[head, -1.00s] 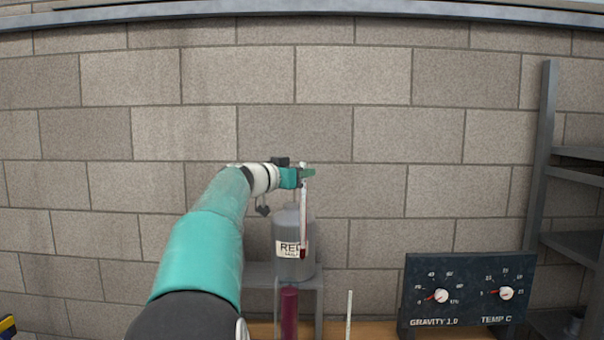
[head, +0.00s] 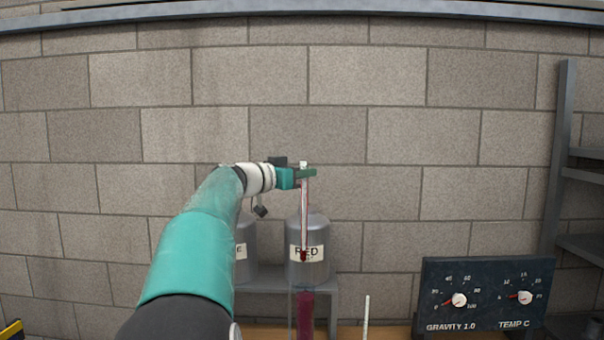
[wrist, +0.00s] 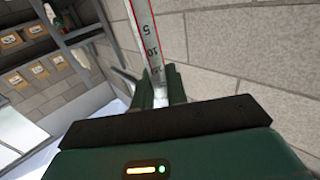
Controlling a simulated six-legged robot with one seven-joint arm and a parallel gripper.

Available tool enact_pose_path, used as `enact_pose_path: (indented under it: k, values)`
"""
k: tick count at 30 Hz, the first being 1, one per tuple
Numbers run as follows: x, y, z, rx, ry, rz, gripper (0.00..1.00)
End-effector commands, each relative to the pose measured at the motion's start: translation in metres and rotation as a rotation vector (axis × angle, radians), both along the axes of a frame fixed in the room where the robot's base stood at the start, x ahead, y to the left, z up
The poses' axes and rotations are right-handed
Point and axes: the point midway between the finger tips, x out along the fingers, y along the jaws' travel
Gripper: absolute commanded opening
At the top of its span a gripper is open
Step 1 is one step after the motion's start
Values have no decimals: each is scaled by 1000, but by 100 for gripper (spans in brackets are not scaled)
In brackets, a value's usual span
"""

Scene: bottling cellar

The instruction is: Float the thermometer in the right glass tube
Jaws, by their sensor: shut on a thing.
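My gripper (head: 306,173) is shut on the upper end of the thermometer (head: 304,215), a thin white stick with a red bulb at its foot. The thermometer hangs upright in the head view. In the wrist view its scale (wrist: 148,40) shows beyond the fingers (wrist: 160,92). A glass tube (head: 305,312) with dark red liquid stands below, its lower part cut off by the frame. The bulb appears above this tube and in line with it; depth between them is hard to tell. No second tube is visible; my arm covers the area to the left.
A grey vessel labelled RED (head: 308,230) stands on a grey shelf behind; another vessel (head: 245,262) is partly hidden by my arm. A thin pale rod (head: 366,318) stands right of the tube. A dark gauge panel (head: 487,290) is further right, near metal shelving (head: 558,170).

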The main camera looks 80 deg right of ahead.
Motion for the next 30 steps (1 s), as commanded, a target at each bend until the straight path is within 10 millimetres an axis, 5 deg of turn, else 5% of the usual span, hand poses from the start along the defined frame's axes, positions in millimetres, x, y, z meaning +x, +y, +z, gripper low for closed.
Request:
enact_pose_path:
  k: [30]
  values:
    - [-4,1,-36,-1,1,-11,0]
